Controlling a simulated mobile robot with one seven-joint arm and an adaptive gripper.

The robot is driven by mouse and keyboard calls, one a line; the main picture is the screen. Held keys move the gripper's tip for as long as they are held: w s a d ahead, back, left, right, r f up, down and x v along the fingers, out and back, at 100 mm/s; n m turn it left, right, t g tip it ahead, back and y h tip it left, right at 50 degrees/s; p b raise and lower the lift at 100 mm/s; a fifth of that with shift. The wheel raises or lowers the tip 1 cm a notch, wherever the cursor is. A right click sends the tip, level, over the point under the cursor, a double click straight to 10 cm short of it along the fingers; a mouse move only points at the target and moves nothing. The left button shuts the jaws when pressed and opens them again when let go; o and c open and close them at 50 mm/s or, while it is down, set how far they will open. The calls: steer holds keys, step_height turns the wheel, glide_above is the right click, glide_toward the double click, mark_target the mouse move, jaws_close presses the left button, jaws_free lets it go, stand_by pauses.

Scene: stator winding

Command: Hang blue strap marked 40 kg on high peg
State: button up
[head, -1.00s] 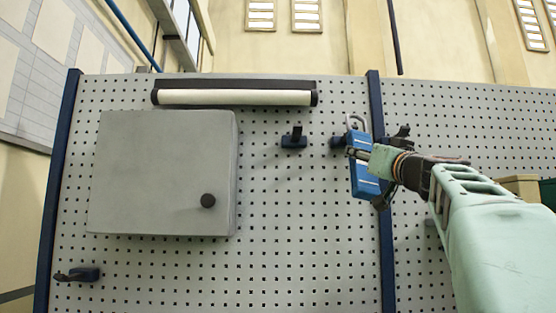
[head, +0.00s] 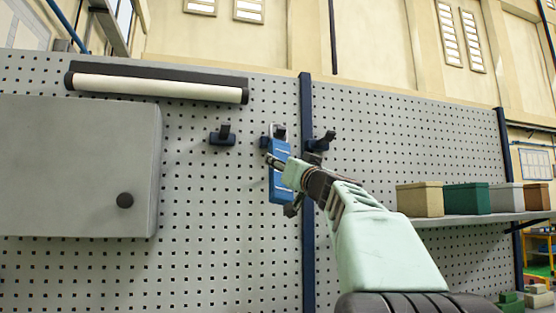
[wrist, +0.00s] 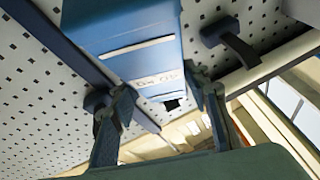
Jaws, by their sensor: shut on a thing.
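The blue strap (head: 279,183) hangs upright in front of the pegboard in the head view, with a grey loop at its top. The loop overlaps a dark high peg (head: 265,142); I cannot tell whether it is around the peg or only in front of it. My gripper (head: 281,180) comes from the right and is shut on the strap. In the wrist view the blue strap (wrist: 135,40) fills the upper middle, between the two fingers of my gripper (wrist: 160,108).
Another dark peg (head: 222,136) is to the left, and one (head: 320,143) is to the right near the blue post (head: 307,230). A grey cabinet (head: 75,165) and a white roll (head: 155,88) are further left. A shelf (head: 470,219) with boxes is at right.

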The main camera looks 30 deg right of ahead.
steer(key=shift+w+d+r+p, duration=0.15)
steer(key=shift+w+p, duration=0.25)
steer(key=shift+w, duration=0.2)
steer(key=shift+w+d+f+p, duration=0.15)
steer(key=shift+w+p, duration=0.2)
steer(key=shift+w, duration=0.25)
steer(key=shift+w+d+f+b, duration=0.2)
steer(key=shift+w+f+b, duration=0.6)
steer(key=shift+b, duration=0.65)
steer(key=shift+s+f, duration=0.1)
